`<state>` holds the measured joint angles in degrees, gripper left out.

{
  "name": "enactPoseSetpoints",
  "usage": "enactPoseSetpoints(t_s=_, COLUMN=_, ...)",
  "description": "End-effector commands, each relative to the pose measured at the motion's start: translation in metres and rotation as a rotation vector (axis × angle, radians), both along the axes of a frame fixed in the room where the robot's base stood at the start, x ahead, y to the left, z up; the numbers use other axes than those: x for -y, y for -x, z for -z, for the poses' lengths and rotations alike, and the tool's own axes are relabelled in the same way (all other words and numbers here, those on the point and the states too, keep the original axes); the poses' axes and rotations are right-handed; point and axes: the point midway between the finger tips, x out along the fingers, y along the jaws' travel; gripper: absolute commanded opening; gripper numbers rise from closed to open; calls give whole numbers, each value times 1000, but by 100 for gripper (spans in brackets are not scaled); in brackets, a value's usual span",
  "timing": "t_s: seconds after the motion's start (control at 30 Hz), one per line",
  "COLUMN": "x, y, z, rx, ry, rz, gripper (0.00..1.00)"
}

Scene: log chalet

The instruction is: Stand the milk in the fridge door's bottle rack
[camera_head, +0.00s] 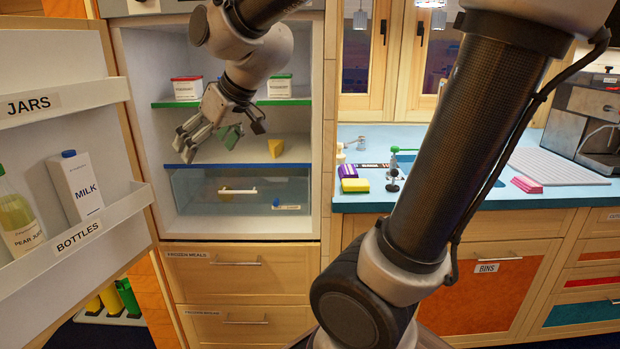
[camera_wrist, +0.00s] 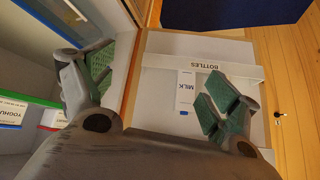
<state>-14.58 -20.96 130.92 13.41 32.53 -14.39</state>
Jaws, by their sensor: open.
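The milk (camera_head: 77,186) is a white carton with a blue cap and a MILK label. It stands, leaning slightly in the picture, in the door's bottle rack (camera_head: 86,237), a white shelf marked BOTTLES. In the wrist view the milk (camera_wrist: 186,92) shows in the rack (camera_wrist: 215,70), beyond my fingers. My gripper (camera_head: 215,138) is open and empty, in front of the open fridge compartment, to the right of the door and apart from the milk. Its green-padded fingers (camera_wrist: 150,95) are spread wide in the wrist view.
A pear juice bottle (camera_head: 17,219) stands left of the milk. The fridge holds yoghurt tubs (camera_head: 187,88), a yellow wedge (camera_head: 276,148) and a clear drawer (camera_head: 242,191). A JARS shelf (camera_head: 60,100) is above the bottle rack. The counter (camera_head: 470,196) lies to the right.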

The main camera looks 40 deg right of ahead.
Motion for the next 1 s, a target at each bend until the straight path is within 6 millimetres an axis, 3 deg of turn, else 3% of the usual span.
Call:
enactPoseSetpoints(t_s=0.03, x=32, y=35, z=5, rx=-44, ry=17, rz=62, gripper=88)
enactPoseSetpoints(t_s=0.1, x=68, y=81, z=16, rx=-116, ry=47, rz=147, gripper=88)
enactPoseSetpoints(t_s=0.2, x=103, y=136, z=32, rx=-200, ry=82, rz=253, gripper=88)
enactPoseSetpoints(t_s=0.33, x=126, y=179, z=46, rx=-265, ry=109, rz=341, gripper=88)
enactPoseSetpoints(t_s=0.47, x=132, y=191, z=50, rx=-287, ry=118, rz=368, gripper=88)
enactPoseSetpoints(t_s=1.0, x=131, y=190, z=49, rx=-286, ry=117, rz=363, gripper=88)
